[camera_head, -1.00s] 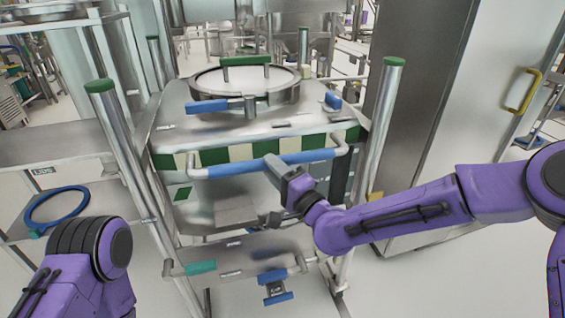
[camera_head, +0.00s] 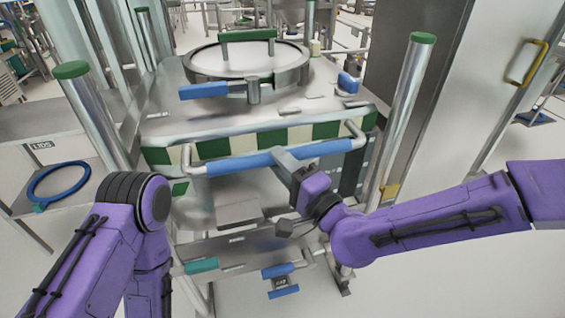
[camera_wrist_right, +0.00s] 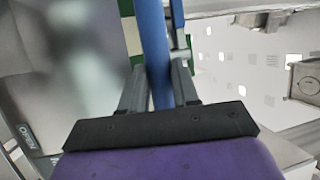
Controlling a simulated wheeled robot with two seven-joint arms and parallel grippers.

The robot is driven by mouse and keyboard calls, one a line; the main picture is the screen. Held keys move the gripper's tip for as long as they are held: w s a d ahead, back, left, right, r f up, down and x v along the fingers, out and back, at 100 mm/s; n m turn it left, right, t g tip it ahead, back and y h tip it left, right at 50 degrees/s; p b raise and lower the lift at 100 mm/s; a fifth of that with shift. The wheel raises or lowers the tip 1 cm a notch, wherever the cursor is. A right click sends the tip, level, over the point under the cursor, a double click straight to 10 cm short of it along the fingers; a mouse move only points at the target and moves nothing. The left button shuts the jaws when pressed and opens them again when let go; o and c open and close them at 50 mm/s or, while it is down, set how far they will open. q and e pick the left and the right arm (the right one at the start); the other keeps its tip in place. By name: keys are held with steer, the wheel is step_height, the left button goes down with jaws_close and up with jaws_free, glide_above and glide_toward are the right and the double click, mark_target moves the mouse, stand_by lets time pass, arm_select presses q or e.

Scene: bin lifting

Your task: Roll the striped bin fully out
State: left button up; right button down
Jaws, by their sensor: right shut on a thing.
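The striped bin (camera_head: 250,140) is a steel bin with a green and cream band along its front. It stands between upright posts with green caps. A bar handle with a blue grip (camera_head: 235,163) runs across its front. My right gripper (camera_head: 285,158) is shut on this blue grip, right of its middle. In the right wrist view the blue grip (camera_wrist_right: 154,45) passes between the two fingers (camera_wrist_right: 158,88). My left arm is in the lower left of the head view, and its gripper is not visible.
A round lid (camera_head: 248,62) with green and blue handles tops the bin. A side shelf on the left holds a blue ring (camera_head: 58,183). A lower steel part with a teal grip (camera_head: 202,266) sits below. A tall cabinet (camera_head: 430,110) stands close on the right. The front floor is open.

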steer(key=c, duration=1.1)
jaws_free()
steer(key=shift+w+r, duration=0.1)
steer(key=shift+r, duration=0.45)
steer(key=shift+o, duration=1.4)
steer(key=p+v, duration=0.1)
steer(key=v, duration=1)
steer(key=shift+a+f, duration=0.15)
steer(key=shift+f, duration=0.05)
